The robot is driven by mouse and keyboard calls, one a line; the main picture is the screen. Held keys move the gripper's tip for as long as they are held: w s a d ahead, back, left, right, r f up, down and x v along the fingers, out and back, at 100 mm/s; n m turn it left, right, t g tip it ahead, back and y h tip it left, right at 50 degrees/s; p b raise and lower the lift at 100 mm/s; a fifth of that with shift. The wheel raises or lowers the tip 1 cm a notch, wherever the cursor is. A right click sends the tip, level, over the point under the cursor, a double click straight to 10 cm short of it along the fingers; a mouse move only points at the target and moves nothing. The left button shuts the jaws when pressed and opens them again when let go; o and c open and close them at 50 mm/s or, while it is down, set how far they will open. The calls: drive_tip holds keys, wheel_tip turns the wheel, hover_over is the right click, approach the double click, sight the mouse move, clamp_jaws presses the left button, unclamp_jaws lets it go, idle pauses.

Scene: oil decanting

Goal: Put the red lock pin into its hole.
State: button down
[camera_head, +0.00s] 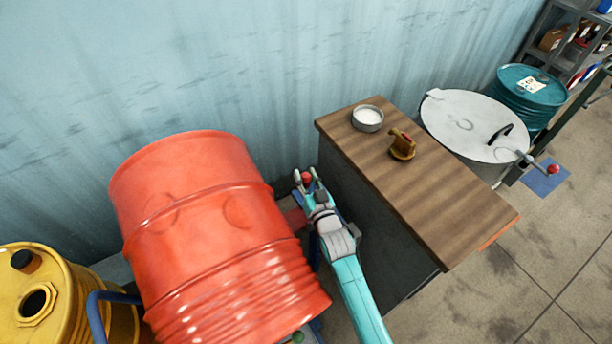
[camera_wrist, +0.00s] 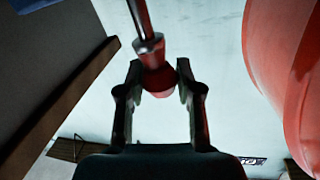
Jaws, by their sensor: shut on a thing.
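The pin's hole cannot be made out, and the pin's far end is out of view.
The red drum is close on the left of my arm, the cabinet close on the right. A round tin (camera_head: 367,118) and a brass-coloured fitting (camera_head: 402,145) stand on the cabinet. A yellow drum (camera_head: 70,295) is at far left. A lidded grey vat (camera_head: 465,120) stands beyond the cabinet.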

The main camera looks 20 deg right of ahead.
sight(307, 189)
drive_tip(key=shift+f, duration=2)
drive_tip(key=c, duration=0.7)
unclamp_jaws()
drive_tip(key=s, duration=1.2)
